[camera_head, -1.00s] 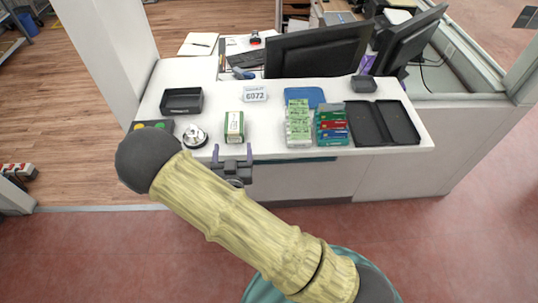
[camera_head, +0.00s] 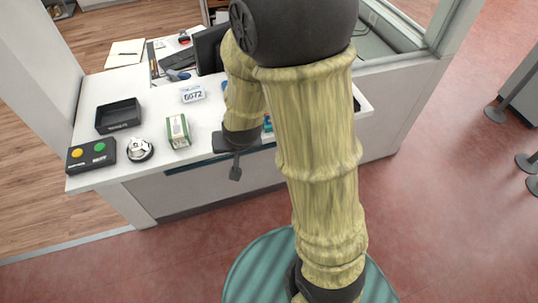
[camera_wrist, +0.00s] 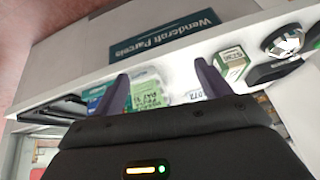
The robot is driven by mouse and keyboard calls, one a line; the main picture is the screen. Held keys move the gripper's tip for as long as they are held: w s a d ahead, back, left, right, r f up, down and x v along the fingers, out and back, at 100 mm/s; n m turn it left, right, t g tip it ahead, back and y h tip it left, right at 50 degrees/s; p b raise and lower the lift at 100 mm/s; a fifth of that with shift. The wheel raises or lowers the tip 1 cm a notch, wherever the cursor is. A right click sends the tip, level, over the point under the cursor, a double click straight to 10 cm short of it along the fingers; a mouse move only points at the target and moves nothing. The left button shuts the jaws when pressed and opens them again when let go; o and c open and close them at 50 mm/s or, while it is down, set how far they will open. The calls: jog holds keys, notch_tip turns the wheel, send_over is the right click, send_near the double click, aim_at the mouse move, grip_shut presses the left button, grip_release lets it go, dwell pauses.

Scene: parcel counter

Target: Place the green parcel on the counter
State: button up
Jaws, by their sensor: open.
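A white-and-green box (camera_head: 178,130), which looks like the green parcel, stands on the white counter (camera_head: 120,172) near its front edge. It also shows in the wrist view (camera_wrist: 232,63). My gripper (camera_head: 236,170) is at the counter's front edge, to the right of the box and apart from it. In the wrist view its two fingers (camera_wrist: 161,70) are spread, with nothing held between them. Green-and-white packets (camera_wrist: 147,90) lie on the counter beyond the fingers. My arm hides most of these packets in the head view.
A black tray (camera_head: 118,116), a silver bell (camera_head: 139,150), a button box (camera_head: 91,154) and a number sign (camera_head: 193,94) stand on the counter's left part. My arm hides much of its right part. A sign (camera_wrist: 160,40) is on the counter front.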

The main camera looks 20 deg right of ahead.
jog(key=s+d+r+n+g, duration=0.1)
jog(key=s+d+r+g, duration=0.2)
jog(key=s+d, duration=0.3)
jog(key=s+r, duration=0.1)
jog(key=s, duration=0.2)
jog(key=shift+s+d+r+n+h, duration=0.15)
jog(key=shift+s+r+n+h, duration=0.05)
jog(key=shift+n+h, duration=0.1)
dwell(0.5)
